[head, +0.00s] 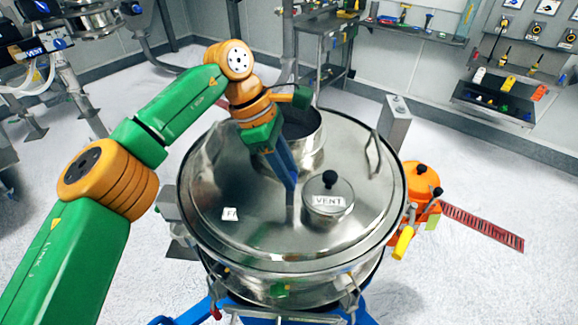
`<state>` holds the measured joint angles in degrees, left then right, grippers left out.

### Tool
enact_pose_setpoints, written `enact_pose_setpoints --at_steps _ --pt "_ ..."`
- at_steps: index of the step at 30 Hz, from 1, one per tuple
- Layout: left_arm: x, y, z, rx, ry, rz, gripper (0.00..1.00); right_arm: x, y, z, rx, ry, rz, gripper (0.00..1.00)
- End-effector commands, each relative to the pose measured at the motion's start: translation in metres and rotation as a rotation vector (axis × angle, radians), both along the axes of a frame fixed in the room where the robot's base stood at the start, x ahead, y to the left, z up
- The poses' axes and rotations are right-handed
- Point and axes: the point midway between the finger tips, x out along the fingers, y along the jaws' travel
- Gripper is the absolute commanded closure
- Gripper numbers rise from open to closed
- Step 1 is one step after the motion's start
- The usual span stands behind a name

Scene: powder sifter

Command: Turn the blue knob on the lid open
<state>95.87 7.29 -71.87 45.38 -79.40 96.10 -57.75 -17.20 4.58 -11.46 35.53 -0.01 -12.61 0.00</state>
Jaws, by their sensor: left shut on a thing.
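The round steel lid (235,185) covers the sifter in the middle of the head view. My left arm comes in from the left, and my left gripper (291,183) points down at the middle of the lid. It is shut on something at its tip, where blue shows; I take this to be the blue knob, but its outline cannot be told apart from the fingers. A steel cap (328,200) marked VENT, with a black knob, stands on the lid just right of the gripper. My right gripper is not in view.
An open steel cylinder (306,150) rises from the lid behind the gripper. A wire handle (373,155) stands at the lid's right. An orange unit with a yellow handle (403,243) is beside the drum. Benches and a tool wall lie behind; the white floor around is mostly clear.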

Motion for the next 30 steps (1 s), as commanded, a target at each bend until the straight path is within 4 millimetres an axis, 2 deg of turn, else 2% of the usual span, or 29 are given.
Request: enact_pose_setpoints --at_steps 9,23,24,26,27,30 --pt "0.0014 -0.0002 0.0024 -0.002 -0.005 -0.076 1.0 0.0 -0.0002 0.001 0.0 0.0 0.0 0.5" --pt "0.0014 0.0 0.0023 -0.002 -0.006 -0.084 1.0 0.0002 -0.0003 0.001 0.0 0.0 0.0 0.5" --pt "0.0014 0.0 0.0023 -0.002 -0.005 -0.084 0.56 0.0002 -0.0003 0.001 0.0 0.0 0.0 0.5" --pt "0.0013 0.0 0.0021 -0.002 -0.005 -0.084 0.4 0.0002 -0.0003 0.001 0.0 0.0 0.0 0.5" --pt "0.0012 -0.0001 0.0019 -0.001 -0.004 -0.084 0.37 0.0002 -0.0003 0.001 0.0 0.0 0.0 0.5" --pt "0.001 0.0 0.0014 -0.001 -0.003 -0.084 0.37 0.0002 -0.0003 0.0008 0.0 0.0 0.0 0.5"
